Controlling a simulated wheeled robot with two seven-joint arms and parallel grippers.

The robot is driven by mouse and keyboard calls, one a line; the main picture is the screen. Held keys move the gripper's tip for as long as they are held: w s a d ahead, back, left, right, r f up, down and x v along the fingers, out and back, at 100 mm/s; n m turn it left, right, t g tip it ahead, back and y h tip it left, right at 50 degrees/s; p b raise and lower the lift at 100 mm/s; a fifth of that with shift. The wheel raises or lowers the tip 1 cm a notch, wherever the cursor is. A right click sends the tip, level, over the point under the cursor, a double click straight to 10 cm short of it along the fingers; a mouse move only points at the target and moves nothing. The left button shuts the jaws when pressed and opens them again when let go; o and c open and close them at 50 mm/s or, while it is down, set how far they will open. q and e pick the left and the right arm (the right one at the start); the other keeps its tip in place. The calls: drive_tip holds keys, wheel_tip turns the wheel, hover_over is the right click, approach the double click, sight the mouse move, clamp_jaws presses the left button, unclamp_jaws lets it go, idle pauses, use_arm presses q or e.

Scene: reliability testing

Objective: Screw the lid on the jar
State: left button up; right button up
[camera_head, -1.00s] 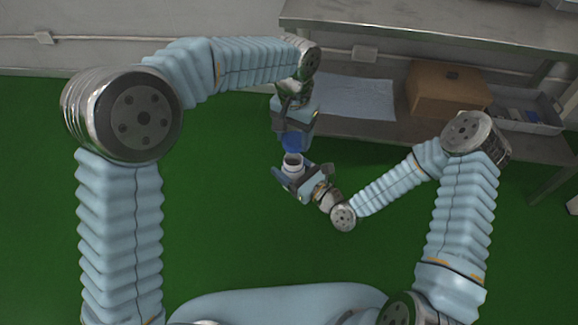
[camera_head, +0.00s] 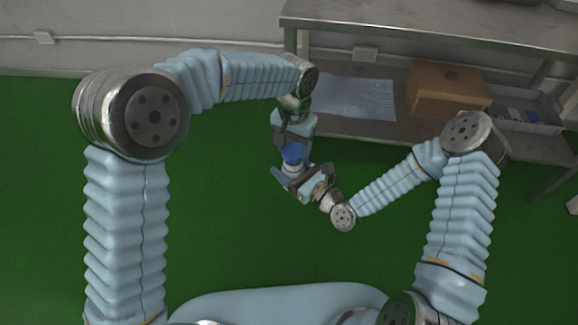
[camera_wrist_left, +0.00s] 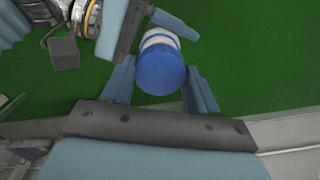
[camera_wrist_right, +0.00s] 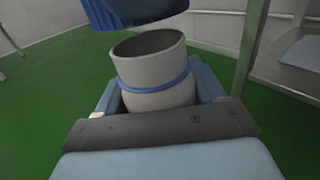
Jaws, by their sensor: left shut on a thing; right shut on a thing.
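The blue lid (camera_head: 293,153) is in my left gripper (camera_head: 292,143), shut on its sides; it also shows between the fingers in the left wrist view (camera_wrist_left: 161,70). The white jar (camera_wrist_right: 150,72) has a blue band around it and stands in my right gripper (camera_wrist_right: 160,92), which is shut on it. The jar's mouth is open and faces up. In the right wrist view the ribbed lid (camera_wrist_right: 110,14) is partly visible above the far side of the mouth, apart from the rim. In the head view the jar is mostly hidden by the lid and gripper.
A metal workbench (camera_head: 440,28) with a lower shelf stands at the back right. The shelf carries a light blue cloth (camera_head: 355,97), a cardboard box (camera_head: 450,88) and a grey tray (camera_head: 520,126). The green floor (camera_head: 230,220) around my grippers is clear.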

sight(294, 171)
idle(0.5)
use_arm(q)
drive_tip(key=shift+f, duration=0.85)
drive_tip(key=shift+f, duration=0.6)
